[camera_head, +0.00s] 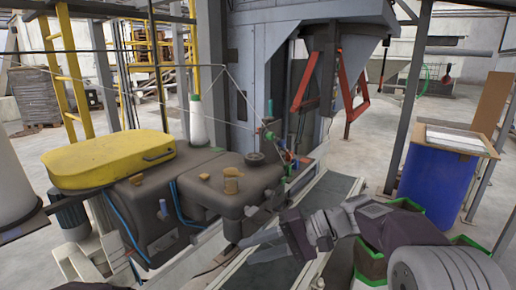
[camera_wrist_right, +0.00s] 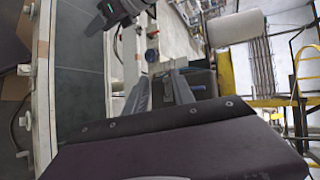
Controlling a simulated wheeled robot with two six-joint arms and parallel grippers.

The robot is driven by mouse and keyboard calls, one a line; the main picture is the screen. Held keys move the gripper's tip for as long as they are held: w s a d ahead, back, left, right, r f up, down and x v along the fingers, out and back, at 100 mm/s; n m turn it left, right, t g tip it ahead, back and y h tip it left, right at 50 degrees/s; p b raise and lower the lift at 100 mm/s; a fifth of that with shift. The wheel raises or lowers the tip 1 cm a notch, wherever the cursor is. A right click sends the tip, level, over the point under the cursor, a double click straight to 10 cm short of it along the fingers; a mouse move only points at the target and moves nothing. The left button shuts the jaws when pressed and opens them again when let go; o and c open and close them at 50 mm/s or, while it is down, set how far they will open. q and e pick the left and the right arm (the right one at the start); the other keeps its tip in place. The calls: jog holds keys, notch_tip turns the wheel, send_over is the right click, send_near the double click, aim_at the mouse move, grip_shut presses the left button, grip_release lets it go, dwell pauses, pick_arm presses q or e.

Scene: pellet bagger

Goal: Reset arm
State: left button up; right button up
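My right gripper (camera_head: 258,247) is over the conveyor side at the bottom centre of the head view, its arm coming in from the right. Its two grey fingers point left, stand apart, and hold nothing that I can see. The fingers also show in the right wrist view (camera_wrist_right: 160,92), above the dark gripper body.
A grey-brown machine (camera_head: 235,185) with a yellow cover (camera_head: 108,160) stands left of the gripper. A dark conveyor belt (camera_head: 328,194) runs beneath the arm. A blue drum (camera_head: 436,185) and green-edged crates (camera_head: 369,264) are at right. Red-orange bars (camera_head: 304,83) hang behind.

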jog(key=s+d+f+g+h+p, duration=0.1)
jog(key=s+d+f+h, duration=0.15)
jog(key=s+f, duration=0.2)
jog(key=s+d+f+h+p, duration=0.1)
jog(key=s+d+f+h, duration=0.15)
jog(key=s+f, duration=0.2)
pick_arm(q)
notch_tip(320, 180, up, 4)
jog(key=shift+w+d+f, duration=0.1)
jog(key=shift+f, duration=0.1)
pick_arm(e)
jog(key=s+d+f+n+t+h, duration=0.1)
jog(key=s+d+f+h, duration=0.3)
jog(key=d+f+h, duration=0.4)
jog(key=d+f+t, duration=0.1)
jog(key=d+f, duration=0.1)
jog(key=d, duration=0.2)
jog(key=shift+d+f+n, duration=0.3)
jog(key=shift+d+f, duration=0.1)
